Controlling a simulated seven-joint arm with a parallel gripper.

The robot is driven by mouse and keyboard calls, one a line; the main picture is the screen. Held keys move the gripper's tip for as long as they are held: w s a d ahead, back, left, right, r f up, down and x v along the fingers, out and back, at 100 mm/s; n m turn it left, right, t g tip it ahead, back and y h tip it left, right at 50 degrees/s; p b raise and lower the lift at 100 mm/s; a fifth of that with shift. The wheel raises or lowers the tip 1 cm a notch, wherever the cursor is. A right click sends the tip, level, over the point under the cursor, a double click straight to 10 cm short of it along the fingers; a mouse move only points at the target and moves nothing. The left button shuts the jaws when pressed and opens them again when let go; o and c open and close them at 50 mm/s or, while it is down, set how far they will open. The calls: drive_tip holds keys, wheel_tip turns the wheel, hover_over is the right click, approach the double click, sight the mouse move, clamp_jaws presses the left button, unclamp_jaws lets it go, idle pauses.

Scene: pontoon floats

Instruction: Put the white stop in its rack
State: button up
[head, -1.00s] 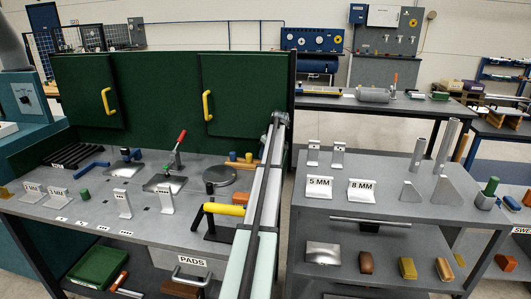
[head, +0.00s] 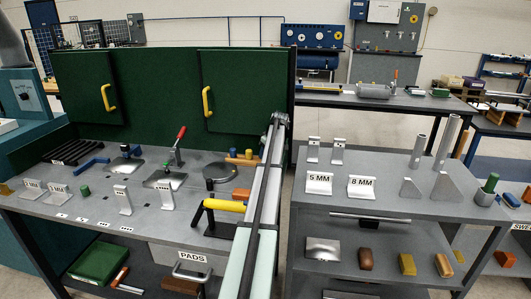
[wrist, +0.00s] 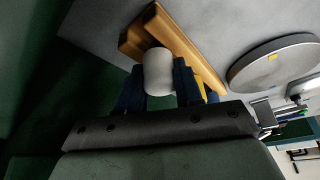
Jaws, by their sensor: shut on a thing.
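My gripper (wrist: 159,85) is shut on the white stop (wrist: 158,70), a short pale cylinder with a rounded end, between dark blue fingers. In the wrist view the stop's end overlaps the wooden rack (wrist: 184,48), which has a long bar and a shorter block at its left. I cannot tell whether the stop touches the rack or is seated in it.
A round grey plate (head: 219,172) stands beside the rack, also in the wrist view (wrist: 280,66). A red-handled clamp (head: 179,143) and a yellow-handled tool (head: 225,205) are nearby. The green cabinet (head: 165,95) closes off the back. A shelf cart (head: 390,190) stands at right.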

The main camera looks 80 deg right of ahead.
drive_tip(key=shift+f, duration=0.15)
drive_tip(key=o, duration=1.2)
drive_tip(key=shift+c, duration=0.2)
drive_tip(key=v, duration=1.4)
drive_tip(key=shift+w, duration=0.2)
